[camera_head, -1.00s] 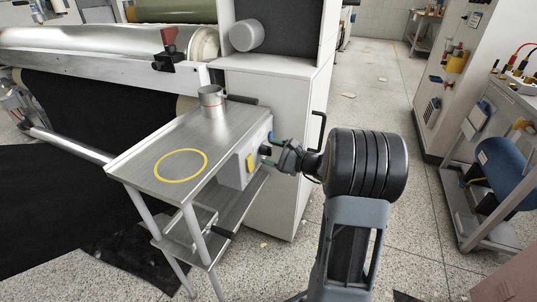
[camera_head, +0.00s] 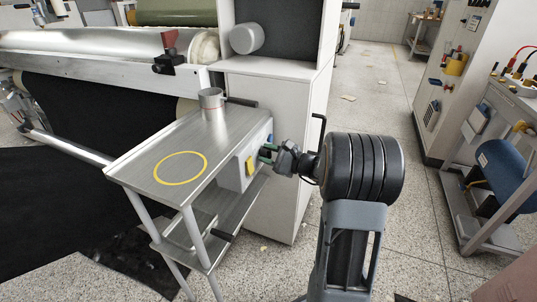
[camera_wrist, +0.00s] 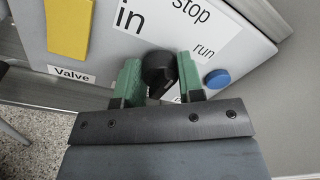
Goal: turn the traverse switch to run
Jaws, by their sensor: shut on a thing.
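The traverse switch is a black knob (camera_wrist: 157,72) on a grey panel, seen in the wrist view beside a white label plate (camera_wrist: 222,42) reading "in", "stop" and "run". Part of a further word below is hidden by a finger. My gripper (camera_wrist: 160,66) has its two green fingers on either side of the knob, shut on it. In the head view my gripper (camera_head: 267,154) reaches the control box (camera_head: 233,178) on the side of the steel table from the right. The knob's pointer is mostly hidden between the fingers, so I cannot tell its exact setting.
A blue button (camera_wrist: 217,78) sits close to the right finger. A yellow part (camera_wrist: 68,28) and a "Valve" label (camera_wrist: 72,74) are on the left. A metal cup (camera_head: 211,104) stands on the steel table (camera_head: 140,170), which bears a yellow ring.

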